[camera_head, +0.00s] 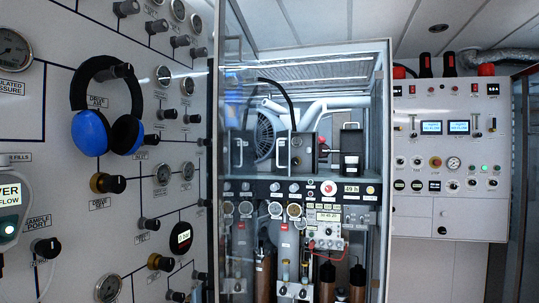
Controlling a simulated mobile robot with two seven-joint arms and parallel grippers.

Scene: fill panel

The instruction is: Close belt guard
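Neither of my grippers is in view. A tall framed cabinet (384,80) stands in the middle, with machinery inside it. A round, ribbed grey wheel or fan (266,136) sits in its upper part, next to a grey block with a pale handle (297,140). A black box with a pale handle (351,150) sits to the right of it. A clear panel with a metal frame (236,30) stands at the cabinet's left side and seems swung outward. I cannot tell which part is the belt guard, or whether it is open.
A wall panel (60,110) with gauges and knobs fills the left; blue ear defenders (90,132) hang on it. A control panel (450,150) with two lit displays is at the right. Below the wheel are a gauge row and brown cylinders (327,275).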

